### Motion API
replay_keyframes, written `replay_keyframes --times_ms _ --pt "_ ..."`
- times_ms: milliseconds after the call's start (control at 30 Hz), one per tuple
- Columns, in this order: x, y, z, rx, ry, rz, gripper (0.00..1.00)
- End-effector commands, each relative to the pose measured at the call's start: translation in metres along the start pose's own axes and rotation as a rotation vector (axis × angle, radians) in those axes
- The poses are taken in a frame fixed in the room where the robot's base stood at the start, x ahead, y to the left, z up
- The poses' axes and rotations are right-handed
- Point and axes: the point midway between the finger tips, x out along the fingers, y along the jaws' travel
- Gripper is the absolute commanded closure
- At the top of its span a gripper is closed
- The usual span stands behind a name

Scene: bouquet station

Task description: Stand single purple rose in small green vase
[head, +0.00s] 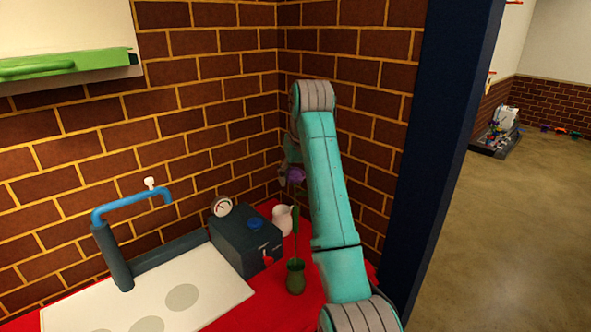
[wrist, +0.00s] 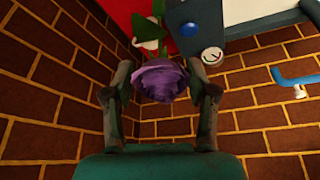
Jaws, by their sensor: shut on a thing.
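The purple rose (head: 296,174) hangs upright, bloom up, with its green stem and leaves running down toward the small green vase (head: 295,277). The vase stands upright on the red surface. In the head view the lower stem lines up with the vase mouth; I cannot tell whether its tip is inside or above it. My gripper (wrist: 160,76) is shut on the rose, with a finger on each side of the bloom (wrist: 160,82). In the head view my arm partly hides my gripper (head: 291,160). The vase is not clearly visible in the wrist view.
A white pitcher (head: 282,220) stands close behind the vase. A dark box (head: 245,243) with a blue button and a gauge (head: 222,206) is to its left. A white board (head: 195,292) and blue tap (head: 135,200) are further left. Brick walls close in the corner behind.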

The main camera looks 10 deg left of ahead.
Motion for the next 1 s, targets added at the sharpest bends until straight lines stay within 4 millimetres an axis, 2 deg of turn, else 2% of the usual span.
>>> replay_keyframes --times_ms 1000 --pt "0.060 0.009 0.016 0.004 -0.001 0.002 0.75"
